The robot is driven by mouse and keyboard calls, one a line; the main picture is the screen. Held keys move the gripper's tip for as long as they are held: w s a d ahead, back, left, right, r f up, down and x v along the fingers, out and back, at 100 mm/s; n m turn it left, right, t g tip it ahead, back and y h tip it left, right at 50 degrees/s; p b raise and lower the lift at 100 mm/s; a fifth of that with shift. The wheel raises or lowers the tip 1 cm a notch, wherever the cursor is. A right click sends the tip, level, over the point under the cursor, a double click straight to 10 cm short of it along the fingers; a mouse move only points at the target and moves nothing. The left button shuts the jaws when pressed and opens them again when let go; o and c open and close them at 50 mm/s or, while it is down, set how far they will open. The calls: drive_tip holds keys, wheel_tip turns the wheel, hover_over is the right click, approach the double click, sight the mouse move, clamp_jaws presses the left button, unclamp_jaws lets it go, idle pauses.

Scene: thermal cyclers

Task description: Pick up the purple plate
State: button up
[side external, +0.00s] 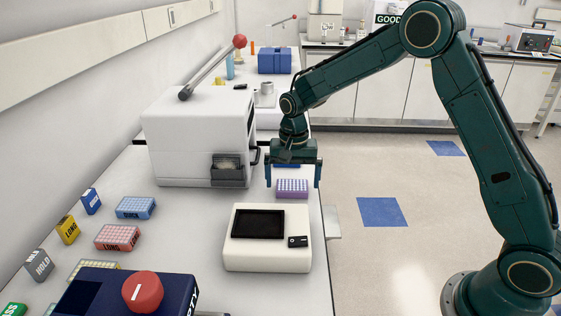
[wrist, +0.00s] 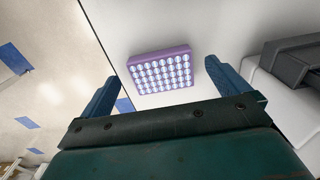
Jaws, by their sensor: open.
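The purple plate (side external: 292,188) is a small rack-like block with rows of white wells. It rests on the bench behind the small white device, near the bench's right edge. It also shows in the wrist view (wrist: 163,72), upper middle, between the two fingers. My gripper (side external: 293,184) is open, with its blue fingers pointing down on either side of the plate in the side view. In the wrist view the fingers (wrist: 160,85) are apart with nothing held between them. I cannot tell the exact height of the fingertips above the bench.
A white thermal cycler (side external: 190,135) stands close left of my gripper, with a dark front part. A white device with a black screen (side external: 258,224) sits in front of the plate. Blue (side external: 136,207) and red (side external: 117,238) plates lie to the left. Open floor is at right.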

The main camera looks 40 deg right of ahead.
sight(292, 187)
drive_tip(key=shift+f, duration=0.9)
drive_tip(key=c, duration=1)
drive_tip(key=shift+r, duration=0.15)
drive_tip(key=shift+c, duration=0.2)
wheel_tip(292, 187, up, 20)
